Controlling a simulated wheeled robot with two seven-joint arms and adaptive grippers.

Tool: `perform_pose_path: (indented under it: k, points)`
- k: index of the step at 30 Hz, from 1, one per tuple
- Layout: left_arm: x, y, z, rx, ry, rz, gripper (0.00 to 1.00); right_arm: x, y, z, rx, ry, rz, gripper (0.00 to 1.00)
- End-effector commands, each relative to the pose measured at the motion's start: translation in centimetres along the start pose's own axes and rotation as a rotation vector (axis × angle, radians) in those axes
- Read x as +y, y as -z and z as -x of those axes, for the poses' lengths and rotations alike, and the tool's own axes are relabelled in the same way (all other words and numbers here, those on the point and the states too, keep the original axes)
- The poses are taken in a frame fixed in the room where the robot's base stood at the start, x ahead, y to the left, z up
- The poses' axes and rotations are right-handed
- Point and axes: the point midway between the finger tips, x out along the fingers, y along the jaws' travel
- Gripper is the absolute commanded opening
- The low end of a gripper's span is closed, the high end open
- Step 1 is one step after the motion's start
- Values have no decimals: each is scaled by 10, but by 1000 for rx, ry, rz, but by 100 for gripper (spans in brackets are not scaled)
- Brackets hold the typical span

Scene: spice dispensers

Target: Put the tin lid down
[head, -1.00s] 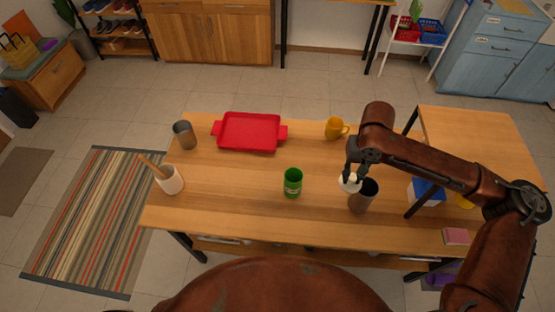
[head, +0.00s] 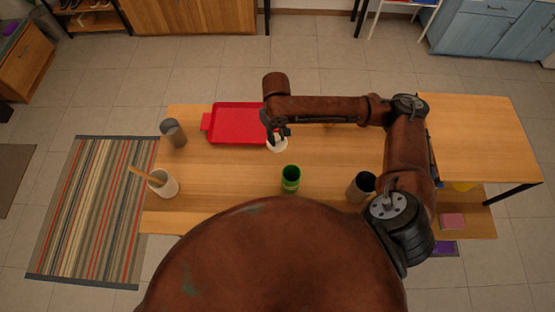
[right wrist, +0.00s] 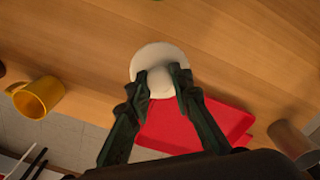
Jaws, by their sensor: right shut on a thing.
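The tin lid is a round white disc (head: 278,146) at the right front edge of the red tray in the head view. It also shows as a pale round lid (right wrist: 158,60) in the right wrist view. My right gripper (head: 278,134) is shut on the lid and covers part of it. In the wrist view its two dark fingers (right wrist: 160,82) close on the lid's middle. I cannot tell the lid's exact height above the table. An open grey tin (head: 361,186) stands at the table's right front. My left gripper is not in view.
The red tray (head: 236,125) lies just left of the lid. A green cup (head: 290,178) stands in front of the lid. A grey tumbler (head: 174,134) and a white pot (head: 163,184) with a wooden utensil stand left. A yellow mug (right wrist: 40,97) shows in the wrist view.

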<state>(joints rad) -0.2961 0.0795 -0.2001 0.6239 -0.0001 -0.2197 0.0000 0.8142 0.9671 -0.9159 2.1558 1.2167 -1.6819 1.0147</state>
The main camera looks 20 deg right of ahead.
Motion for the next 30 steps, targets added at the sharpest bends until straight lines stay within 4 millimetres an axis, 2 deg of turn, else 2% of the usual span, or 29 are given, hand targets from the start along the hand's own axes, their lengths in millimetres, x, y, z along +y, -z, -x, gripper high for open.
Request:
perform_pose_path:
  k: [1, 3, 7, 11, 18, 23, 30]
  points:
    - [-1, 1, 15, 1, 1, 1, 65, -4, -8, -2, -4, 6, 28, 0]
    - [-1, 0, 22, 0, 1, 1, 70, -5, -16, -10, -3, 6, 60, 0]
    - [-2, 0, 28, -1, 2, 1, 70, -7, -24, -22, -1, 5, 98, 0]
    - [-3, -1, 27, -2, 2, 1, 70, -7, -26, -36, -1, 5, 108, 0]
    - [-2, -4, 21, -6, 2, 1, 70, -7, -26, -80, -2, 3, 107, 0]
    - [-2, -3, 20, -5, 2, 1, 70, -7, -25, -94, 0, 4, 108, 0]
    - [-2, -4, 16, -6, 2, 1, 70, -7, -25, -125, 0, 3, 106, 0]
